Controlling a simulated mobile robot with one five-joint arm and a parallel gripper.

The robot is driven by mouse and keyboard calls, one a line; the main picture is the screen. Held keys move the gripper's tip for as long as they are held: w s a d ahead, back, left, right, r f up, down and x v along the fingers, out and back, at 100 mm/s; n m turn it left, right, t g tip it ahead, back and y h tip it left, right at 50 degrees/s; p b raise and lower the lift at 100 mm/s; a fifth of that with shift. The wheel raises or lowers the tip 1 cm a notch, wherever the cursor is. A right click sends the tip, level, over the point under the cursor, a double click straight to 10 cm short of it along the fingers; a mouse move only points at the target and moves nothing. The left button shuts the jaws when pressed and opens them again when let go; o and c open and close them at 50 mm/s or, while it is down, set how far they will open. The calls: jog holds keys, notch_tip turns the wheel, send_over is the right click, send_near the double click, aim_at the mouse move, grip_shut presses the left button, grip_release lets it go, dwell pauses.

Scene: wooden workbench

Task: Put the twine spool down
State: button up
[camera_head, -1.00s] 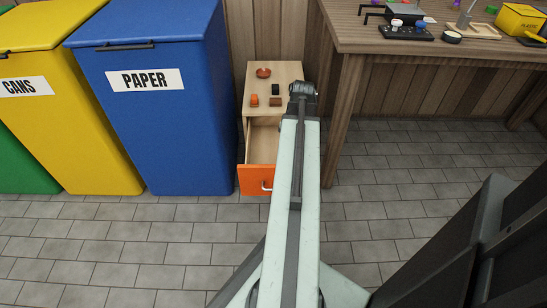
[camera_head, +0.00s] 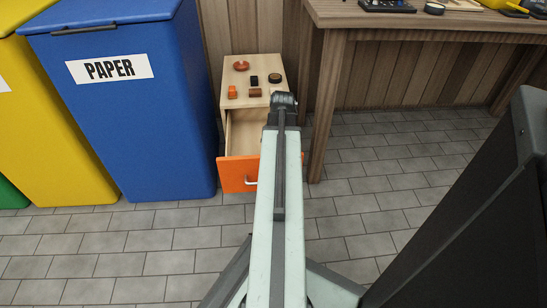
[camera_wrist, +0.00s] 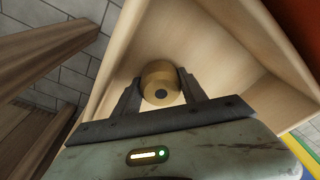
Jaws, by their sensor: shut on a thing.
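The spool and fingers are over the inside of an open wooden drawer (camera_wrist: 240,66); I cannot tell whether the spool touches the drawer floor. In the head view the open drawer (camera_head: 242,135) has an orange front, and my arm hides the spool and fingertips.
A blue paper bin (camera_head: 140,130) stands to the left. A workbench (camera_head: 420,20) stands to the right, its leg close to the drawer.

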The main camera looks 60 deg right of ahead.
jog(key=shift+f, duration=0.1)
jog(key=o, duration=1.5)
jog(key=r+p, duration=0.4)
jog(key=s+r+p, duration=0.1)
jog(key=r+p, duration=0.7)
jog(key=shift+s+a+r, duration=0.1)
jog(key=shift+s+r, duration=0.1)
jog(key=shift+s, duration=0.2)
jog(key=shift+w, duration=0.1)
